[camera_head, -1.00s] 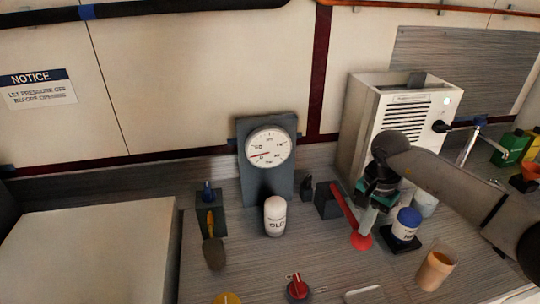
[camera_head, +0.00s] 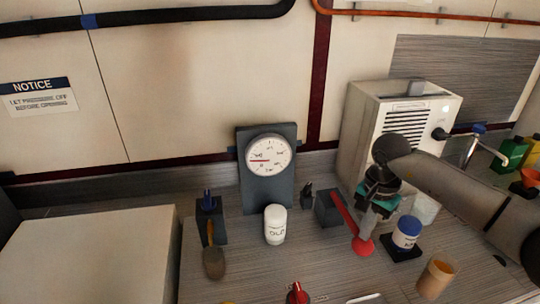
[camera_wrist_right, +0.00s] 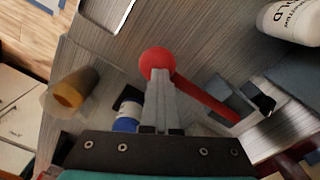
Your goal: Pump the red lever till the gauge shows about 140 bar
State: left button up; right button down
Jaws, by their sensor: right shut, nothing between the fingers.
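The red lever (camera_head: 344,215) slants down from a dark block (camera_head: 326,208) to a round red knob (camera_head: 362,247), low over the bench. The round white gauge (camera_head: 267,155) is on a dark upright panel; its red needle points left, about level, and its numbers are too small to read. My right gripper (camera_head: 365,229) is shut and empty, with its fingertips at the knob. In the right wrist view the fingertips (camera_wrist_right: 157,75) overlap the red knob (camera_wrist_right: 157,62); I cannot tell whether they touch it. My left gripper is not in view.
A white bottle (camera_head: 275,225) stands before the gauge. A blue-capped jar (camera_head: 406,232) and an orange-brown cup (camera_head: 436,278) stand right of the lever. A red valve handle (camera_head: 297,293) is at the front. A white vented box (camera_head: 400,120) stands behind my right arm.

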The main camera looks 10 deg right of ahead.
jog(key=shift+r+p, duration=1.65)
jog(key=shift+r, duration=1.05)
jog(key=shift+f, duration=0.1)
jog(key=shift+f+b, duration=3.55)
jog(key=shift+f, duration=0.55)
jog(key=shift+r, duration=0.1)
jog(key=shift+r+p, duration=2.9)
jog(key=shift+r, duration=1.2)
jog(key=shift+f, duration=0.1)
